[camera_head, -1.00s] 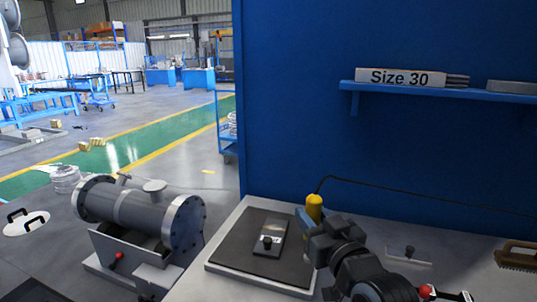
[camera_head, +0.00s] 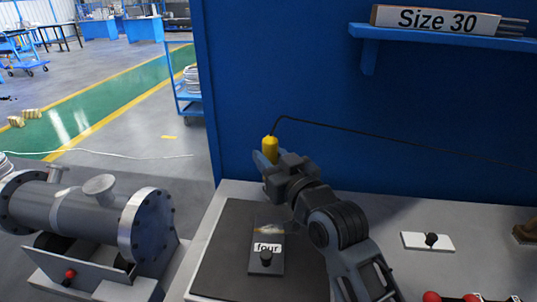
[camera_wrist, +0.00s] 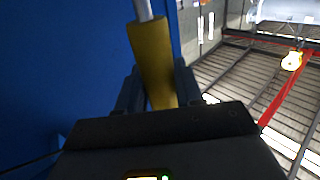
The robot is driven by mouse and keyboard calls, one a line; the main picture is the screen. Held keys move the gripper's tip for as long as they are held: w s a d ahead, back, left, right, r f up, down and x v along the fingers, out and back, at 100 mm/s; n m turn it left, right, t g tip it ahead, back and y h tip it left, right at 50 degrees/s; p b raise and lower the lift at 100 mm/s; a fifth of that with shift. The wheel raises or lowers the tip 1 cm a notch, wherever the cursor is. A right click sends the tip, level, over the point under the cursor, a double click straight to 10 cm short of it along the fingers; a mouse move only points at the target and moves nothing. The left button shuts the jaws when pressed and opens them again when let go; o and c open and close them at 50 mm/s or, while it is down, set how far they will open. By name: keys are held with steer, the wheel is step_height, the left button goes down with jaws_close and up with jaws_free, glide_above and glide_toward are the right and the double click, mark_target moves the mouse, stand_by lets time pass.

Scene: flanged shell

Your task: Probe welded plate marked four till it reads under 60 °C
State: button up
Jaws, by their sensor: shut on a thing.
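The welded plate (camera_head: 268,232) marked "four" lies on a dark mat (camera_head: 222,270) at the left end of the bench; a black knob stands on its near part. My gripper (camera_head: 268,160) is shut on a yellow probe handle (camera_head: 270,147), raised above and behind the plate. A black cable runs from the handle's top to the right along the blue wall. The wrist view shows the yellow handle (camera_wrist: 153,62) between my two fingers (camera_wrist: 157,95), with a pale metal piece at its far end. A small lit display is partly visible at that view's bottom edge; its reading is not legible.
A flanged grey shell (camera_head: 85,215) stands left of the bench. A blue shelf (camera_head: 430,38) with a "Size 30" box (camera_head: 437,20) hangs on the wall. A white plate with a black knob (camera_head: 428,241) and red-knobbed items (camera_head: 455,298) lie to the right.

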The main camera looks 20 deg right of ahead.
steer(key=shift+f+b, duration=2.1)
steer(key=shift+f, duration=0.7)
steer(key=shift+f+b, duration=0.55)
steer(key=shift+f, duration=0.15)
steer(key=shift+r+p, duration=2.9)
steer(key=shift+r, duration=0.65)
